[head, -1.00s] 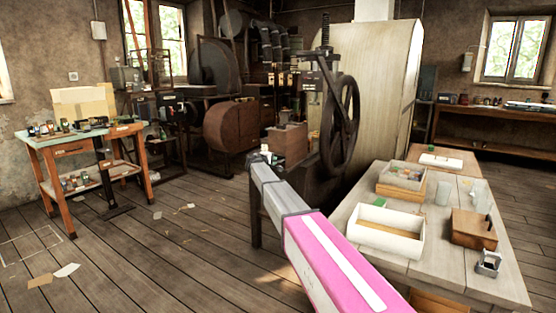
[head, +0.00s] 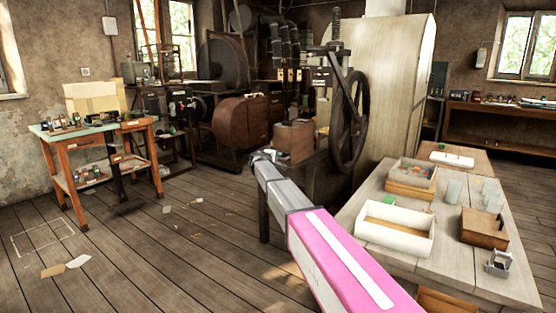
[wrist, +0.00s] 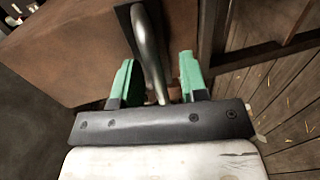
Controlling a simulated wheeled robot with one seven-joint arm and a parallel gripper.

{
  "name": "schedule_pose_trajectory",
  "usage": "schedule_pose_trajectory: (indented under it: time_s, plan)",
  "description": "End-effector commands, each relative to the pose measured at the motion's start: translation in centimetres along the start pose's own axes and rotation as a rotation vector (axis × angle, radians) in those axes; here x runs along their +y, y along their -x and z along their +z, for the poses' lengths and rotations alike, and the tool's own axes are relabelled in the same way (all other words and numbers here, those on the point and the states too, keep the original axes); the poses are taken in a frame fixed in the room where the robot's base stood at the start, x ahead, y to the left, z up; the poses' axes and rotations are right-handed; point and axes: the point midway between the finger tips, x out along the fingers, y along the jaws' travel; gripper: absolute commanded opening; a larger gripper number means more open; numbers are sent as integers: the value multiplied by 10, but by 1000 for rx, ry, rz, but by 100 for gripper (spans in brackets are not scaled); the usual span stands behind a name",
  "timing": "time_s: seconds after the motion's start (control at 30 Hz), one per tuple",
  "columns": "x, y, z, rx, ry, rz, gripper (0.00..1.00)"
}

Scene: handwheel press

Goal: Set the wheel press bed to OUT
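The wheel press (head: 338,60) stands left of the pale cabinet, with a dark handwheel (head: 349,120) and an upright screw. A brown box-like part (head: 295,141), which may sit on the press bed, is at its left; OUT markings cannot be read. My arm reaches forward to the near side of this part. In the wrist view, my gripper (wrist: 157,85) has two green fingers spread either side of a curved metal handle (wrist: 152,50). The handle stands on a brown face (wrist: 70,50). The left finger is close to the handle; a gap shows at the right finger.
A workbench (head: 375,190) at the right holds a white tray (head: 395,228), a wooden box (head: 485,228) and glasses. A green-topped table (head: 85,130) stands at the far left. The wooden floor between is mostly clear, with scattered papers.

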Motion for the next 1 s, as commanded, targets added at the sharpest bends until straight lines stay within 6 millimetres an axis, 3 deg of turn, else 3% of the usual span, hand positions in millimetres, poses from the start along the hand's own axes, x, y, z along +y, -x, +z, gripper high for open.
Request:
schedule_pose_trajectory:
  time_s: [0.27,0.47,1.0]
  plan:
    - [1,-1,0,1,0,2,39]
    - [2,11,0,1,0,3,39]
    - [0,100,1,2,0,2,39]
